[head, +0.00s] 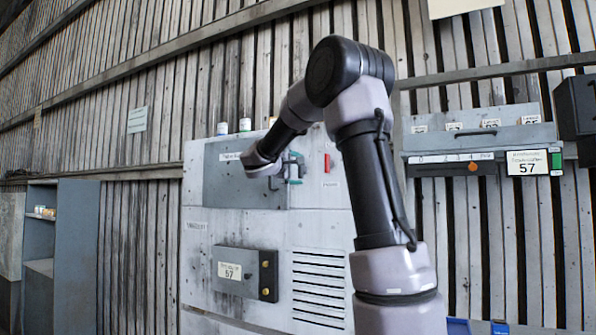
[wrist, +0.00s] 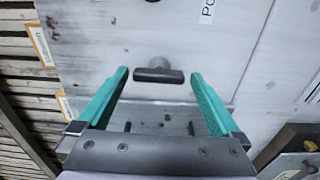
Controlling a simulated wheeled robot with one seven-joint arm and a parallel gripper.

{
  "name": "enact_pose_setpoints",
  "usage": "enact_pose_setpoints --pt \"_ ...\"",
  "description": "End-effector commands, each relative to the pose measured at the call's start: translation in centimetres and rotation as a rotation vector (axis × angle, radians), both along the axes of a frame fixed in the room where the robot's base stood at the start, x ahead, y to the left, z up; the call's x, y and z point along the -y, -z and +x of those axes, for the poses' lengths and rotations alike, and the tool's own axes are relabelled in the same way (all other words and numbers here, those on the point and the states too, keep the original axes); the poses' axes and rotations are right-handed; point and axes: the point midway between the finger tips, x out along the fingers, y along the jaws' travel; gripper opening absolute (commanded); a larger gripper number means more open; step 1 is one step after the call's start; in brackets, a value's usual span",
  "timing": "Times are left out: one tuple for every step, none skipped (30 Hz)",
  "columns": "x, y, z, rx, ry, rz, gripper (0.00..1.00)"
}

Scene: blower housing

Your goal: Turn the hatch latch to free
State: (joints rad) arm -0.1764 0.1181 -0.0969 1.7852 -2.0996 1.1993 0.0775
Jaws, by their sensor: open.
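The latch is a dark bar handle (wrist: 159,76) on a short stub, standing out from a pale grey panel in the wrist view. The bar lies crosswise in that picture. My gripper (wrist: 160,78) is open, with one teal finger on each side of the bar and a visible gap at both ends. I cannot tell how far the tips stand from the panel. In the head view my gripper (head: 292,170) is at the right edge of the dark grey hatch (head: 228,186) on the housing; the latch is not clearly seen there.
Small jars (head: 245,125) stand on top. A grey shelf unit (head: 483,137) hangs at right.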

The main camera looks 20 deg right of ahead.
Motion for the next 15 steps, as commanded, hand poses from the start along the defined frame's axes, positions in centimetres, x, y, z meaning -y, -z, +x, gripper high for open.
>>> enact_pose_setpoints --pt "-0.5 -0.1 -0.3 0.002 -0.002 0.0 1.0" --pt "-0.8 -0.1 -0.6 0.002 -0.003 0.0 1.0" --pt "-1.3 -0.1 -1.0 0.002 -0.004 0.0 1.0" --pt "-1.8 -0.1 -1.3 0.001 -0.004 0.001 1.0" --pt "-2.3 -0.1 -1.7 0.0 -0.005 0.0 1.0" --pt "-3.0 -0.1 -2.2 0.002 -0.005 0.001 1.0" --pt "-3.5 -0.1 -2.6 0.001 -0.006 0.001 1.0" --pt "-4.0 0.0 -3.0 0.001 -0.005 0.001 1.0" --pt "-4.6 0.0 -3.5 0.001 -0.005 0.001 1.0" --pt "-5.1 0.0 -3.8 0.001 -0.004 0.001 1.0" --pt "-5.5 0.0 -4.2 0.0 -0.005 0.001 1.0" --pt "-6.1 0.0 -4.6 0.0 -0.005 0.001 1.0" --pt "-6.5 0.0 -5.0 0.0 -0.004 0.001 1.0" --pt "-6.8 0.0 -5.2 0.0 -0.003 0.001 1.0" --pt "-7.2 0.0 -5.5 -0.001 -0.003 0.001 1.0"
